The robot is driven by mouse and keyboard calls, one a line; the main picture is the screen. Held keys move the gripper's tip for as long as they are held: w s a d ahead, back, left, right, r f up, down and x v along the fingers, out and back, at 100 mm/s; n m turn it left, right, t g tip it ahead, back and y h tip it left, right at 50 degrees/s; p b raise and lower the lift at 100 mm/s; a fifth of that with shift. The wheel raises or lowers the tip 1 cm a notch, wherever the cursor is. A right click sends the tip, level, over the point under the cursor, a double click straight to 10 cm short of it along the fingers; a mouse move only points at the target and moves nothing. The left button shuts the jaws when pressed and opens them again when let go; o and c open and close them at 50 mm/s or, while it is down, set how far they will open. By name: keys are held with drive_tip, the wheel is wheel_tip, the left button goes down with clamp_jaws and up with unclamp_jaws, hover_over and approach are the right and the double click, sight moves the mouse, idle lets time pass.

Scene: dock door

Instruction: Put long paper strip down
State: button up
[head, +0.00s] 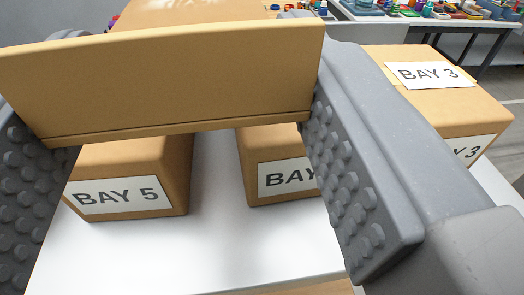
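My gripper (190,60) has its two grey, knobbed fingers set wide apart, one on each side of the picture. A long, tan, cardboard-coloured piece (150,90) spans between them, and its ends meet both fingers. It looks like a thick bar or box with a thin lip along its lower edge, and it tilts slightly up to the right. It appears held above the white surface (220,240). No separate thin paper strip can be made out. The held piece hides part of what lies behind it.
A tan box labelled BAY 5 (150,160) stands at left. Another BAY box (255,150) is beside it, its number hidden by my right finger. A BAY 3 box (460,110) stands at right. Bare white surface lies in front. A table with small colourful items (425,12) is behind.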

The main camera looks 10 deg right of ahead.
drive_tip(key=f, duration=0.2)
drive_tip(key=shift+w+a+f+p, duration=0.1)
drive_tip(key=shift+a+f+p, duration=0.1)
drive_tip(key=shift+f+p, duration=0.15)
drive_tip(key=shift+f, duration=0.1)
drive_tip(key=shift+f, duration=0.1)
drive_tip(key=shift+f+b, duration=0.35)
drive_tip(key=shift+b, duration=0.1)
drive_tip(key=shift+f, duration=0.2)
drive_tip(key=shift+d, duration=0.1)
drive_tip(key=o, duration=0.9)
drive_tip(key=shift+o, duration=0.2)
drive_tip(key=shift+r, duration=0.1)
